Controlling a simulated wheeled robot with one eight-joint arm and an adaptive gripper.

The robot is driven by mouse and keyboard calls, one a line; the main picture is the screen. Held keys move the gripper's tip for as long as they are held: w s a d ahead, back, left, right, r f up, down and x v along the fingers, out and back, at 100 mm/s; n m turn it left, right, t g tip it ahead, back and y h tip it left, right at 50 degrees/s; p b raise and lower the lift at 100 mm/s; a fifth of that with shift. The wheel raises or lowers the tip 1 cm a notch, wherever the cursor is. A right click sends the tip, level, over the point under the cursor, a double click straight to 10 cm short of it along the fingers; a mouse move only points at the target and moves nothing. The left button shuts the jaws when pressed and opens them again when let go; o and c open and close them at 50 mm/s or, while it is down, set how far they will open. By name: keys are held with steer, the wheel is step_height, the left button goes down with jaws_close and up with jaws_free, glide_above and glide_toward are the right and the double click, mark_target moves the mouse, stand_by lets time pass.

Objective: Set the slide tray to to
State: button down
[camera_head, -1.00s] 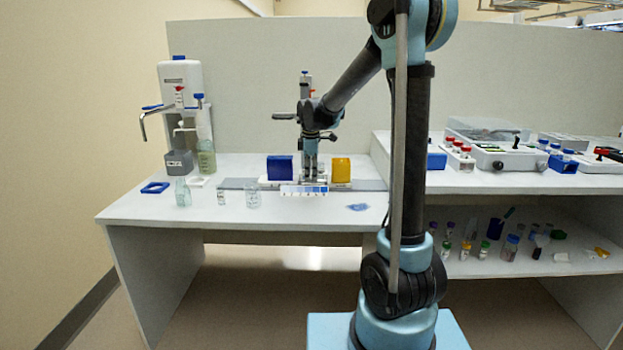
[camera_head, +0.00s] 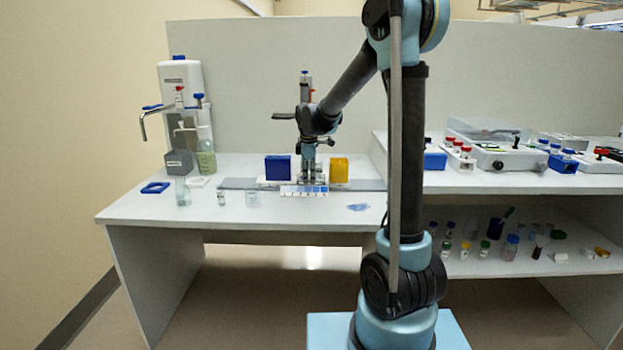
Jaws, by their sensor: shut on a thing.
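The slide tray appears to be the pale carriage (camera_head: 270,183) on a long flat grey rail (camera_head: 236,184) at the back of the left bench. A blue block (camera_head: 278,168) stands at its left and a yellow block (camera_head: 339,170) at its right. A white strip with blue marked sections (camera_head: 304,191) lies along the front of the rail. My gripper (camera_head: 312,175) points down between the two blocks and is shut on a part of the tray. The gripped part is small and largely hidden by the fingers.
A white dispenser (camera_head: 181,80) is at the back left. A blue patch (camera_head: 358,207) lies front right. The raised right bench (camera_head: 480,180) holds instruments and racks, with vials on its lower shelf.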

steer(key=a, duration=0.5)
steer(key=shift+w+a, duration=0.2)
steer(key=shift+a, duration=0.2)
steer(key=c, duration=1.7)
jaws_free()
steer(key=shift+s+r, duration=0.1)
steer(key=r, duration=0.3)
steer(key=s+r, duration=0.1)
steer(key=r, duration=0.3)
steer(key=s+r, duration=0.1)
steer(key=r, duration=0.3)
steer(key=shift+r, duration=0.25)
